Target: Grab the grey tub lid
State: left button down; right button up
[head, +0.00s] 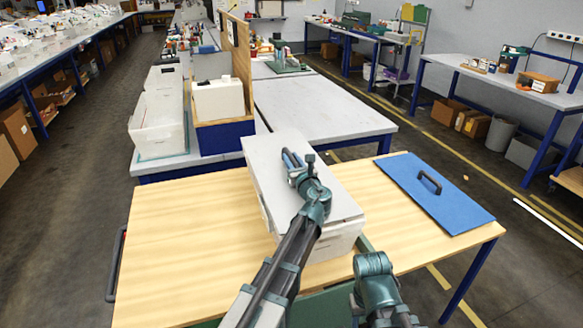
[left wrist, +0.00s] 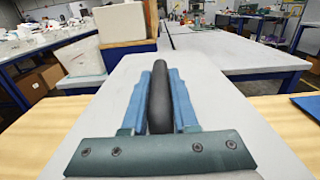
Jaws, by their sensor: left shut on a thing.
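The grey tub lid (head: 270,155) is a flat pale grey panel over a white tub (head: 335,243) on the wooden table. The lid also fills the middle of the left wrist view (left wrist: 215,100). A dark upright-looking handle (left wrist: 160,105) stands on the lid. My left gripper (head: 293,158) is over the lid, its blue fingers (left wrist: 157,85) closed on both sides of this handle. I cannot tell whether the lid rests fully on the tub or is slightly raised. Part of my right arm shows at the bottom of the head view; its fingers do not show.
A blue panel with a black handle (head: 435,192) lies on the table's right side. The wooden table top (head: 180,235) is clear on the left.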

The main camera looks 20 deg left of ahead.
aim_at(292, 157)
pick_arm(q)
jog(key=shift+r+p, duration=0.95)
notch_tip(292, 157, up, 2)
jog(key=shift+r+p, duration=0.1)
jog(key=shift+p, duration=0.95)
jog(key=s+a, duration=0.3)
jog(key=s, duration=0.4)
jog(key=s+a+p, duration=0.1)
jog(key=s+a, duration=0.3)
jog(key=s, duration=0.3)
jog(key=shift+s+r, duration=0.2)
jog(key=shift+r, duration=0.25)
